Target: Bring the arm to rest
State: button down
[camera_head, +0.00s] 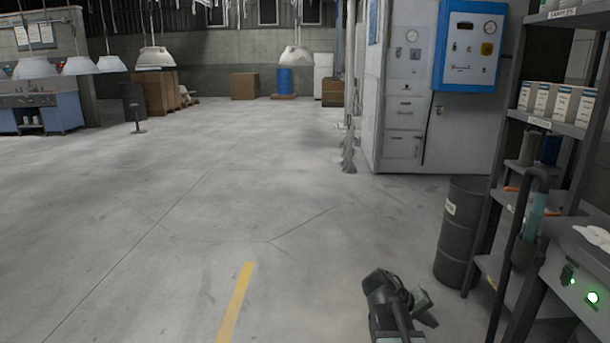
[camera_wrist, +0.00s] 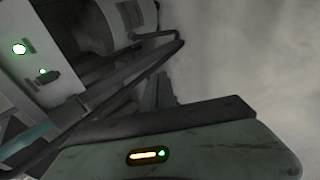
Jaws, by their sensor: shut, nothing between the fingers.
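My arm (camera_head: 388,300) shows at the bottom of the head view, right of centre, over the concrete floor. It looks folded, with its dark links close together. My gripper (camera_head: 424,307) is at its right side, small and partly hidden by the links. It is shut and holds nothing. The fingertips are hard to make out. In the wrist view a worn grey-green surface with an orange and green light fills the lower part; it appears to be my own body.
A dark drum (camera_head: 461,235) stands right of my arm, beside a shelf rack (camera_head: 560,120). A grey bench unit (camera_head: 572,270) with green lights is at the lower right. A cabinet (camera_head: 405,110) stands behind. Hanging hoods (camera_head: 296,56) are far off. The floor left is clear.

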jog(key=s+a+f+y, duration=0.2)
jog(key=s+a+y, duration=0.1)
jog(key=a, duration=0.4)
jog(key=s+a+f+g+y, duration=0.1)
jog(key=s+a+f+y, duration=0.15)
jog(key=a, duration=0.35)
jog(key=s+a+f+y, duration=0.3)
jog(key=a+y, duration=0.1)
jog(key=a, duration=0.3)
notch_tip(320, 180, up, 38)
jog(key=p, duration=3.8)
jog(key=shift+w+a+r, duration=0.2)
jog(key=shift+w+r, duration=0.05)
jog(key=shift+f, duration=0.1)
jog(key=shift+d, duration=0.1)
